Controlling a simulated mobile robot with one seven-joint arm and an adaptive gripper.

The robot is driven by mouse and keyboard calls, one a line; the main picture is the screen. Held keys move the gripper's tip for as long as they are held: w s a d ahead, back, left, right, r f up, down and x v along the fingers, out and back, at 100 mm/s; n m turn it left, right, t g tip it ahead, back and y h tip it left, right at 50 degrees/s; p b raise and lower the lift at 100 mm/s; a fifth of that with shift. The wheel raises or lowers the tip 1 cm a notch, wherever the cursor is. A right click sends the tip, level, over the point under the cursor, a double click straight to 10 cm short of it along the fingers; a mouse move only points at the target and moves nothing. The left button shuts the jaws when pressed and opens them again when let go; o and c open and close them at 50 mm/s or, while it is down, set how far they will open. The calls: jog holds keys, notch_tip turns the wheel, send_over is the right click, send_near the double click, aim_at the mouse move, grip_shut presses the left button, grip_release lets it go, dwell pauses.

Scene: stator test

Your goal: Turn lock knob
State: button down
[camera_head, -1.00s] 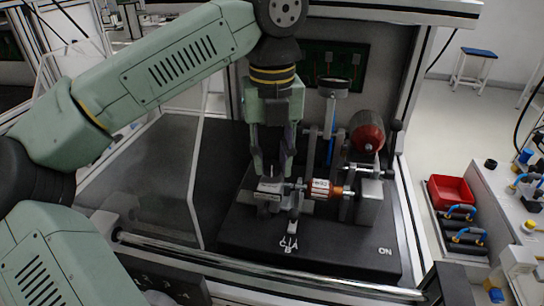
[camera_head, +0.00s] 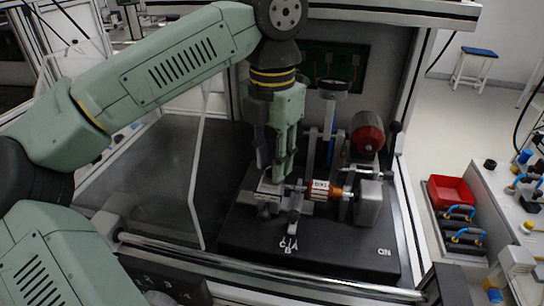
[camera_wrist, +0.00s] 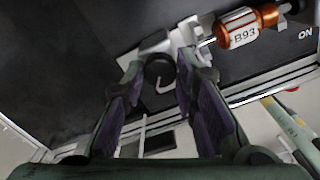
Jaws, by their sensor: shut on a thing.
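The lock knob (camera_wrist: 160,69) is a dark round knob with a light curved mark, seen in the wrist view between my fingertips. In the head view my fingers hide it. My gripper (camera_head: 272,176) points straight down over the left end of the test fixture and is shut on the knob; its two fingers also show in the wrist view (camera_wrist: 161,76). A pale metal clamp block (camera_head: 268,188) lies just under the fingertips. To its right, an orange-and-white stator labelled B93 (camera_head: 319,189) lies across the fixture; it also shows in the wrist view (camera_wrist: 242,28).
A black base plate (camera_head: 315,252), marked ON at right, carries the fixture. A small lever (camera_head: 293,222) stands in front. A red-ended cylinder (camera_head: 367,138) and a ring-topped post (camera_head: 333,88) stand behind. A clear panel is at left; a metal rail crosses the front.

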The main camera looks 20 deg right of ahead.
jog(key=shift+m, duration=0.6)
jog(key=c, duration=1.3)
grip_release()
jog(key=shift+r, duration=3.8)
